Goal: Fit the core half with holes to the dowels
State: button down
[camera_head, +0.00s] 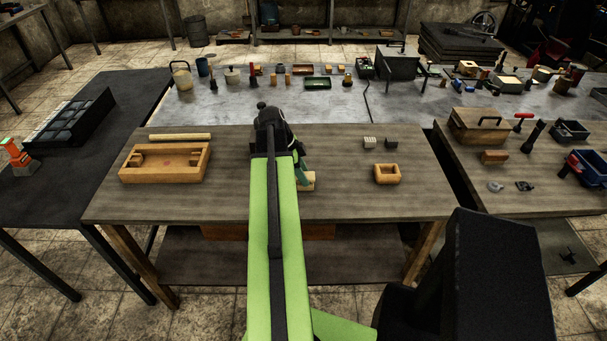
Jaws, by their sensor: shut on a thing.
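My gripper (302,172) is over the middle of the wooden table, largely hidden behind my own green arm. It is shut on a pale block (309,183), which I take to be a core half. Only the block's right part shows, at or just above the tabletop. I cannot make out holes or dowels on it, nor whether another half lies under it. A light grey ridged block (369,142) and a dark block (391,143) lie to the right. They are too small to tell what they are.
A small hollow wooden box (387,180) stands right of the gripper. A larger wooden frame (163,177) and a pale bar (180,136) lie on the left. The wooden table (345,203) is clear around the gripper. A grey bench (330,105) with several tools stands behind.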

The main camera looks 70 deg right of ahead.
jog(key=c, duration=0.8)
grip_release()
jog(key=shift+o, duration=0.2)
jog(key=p+v, duration=1.6)
jog(key=v, duration=0.1)
jog(key=shift+r, duration=0.2)
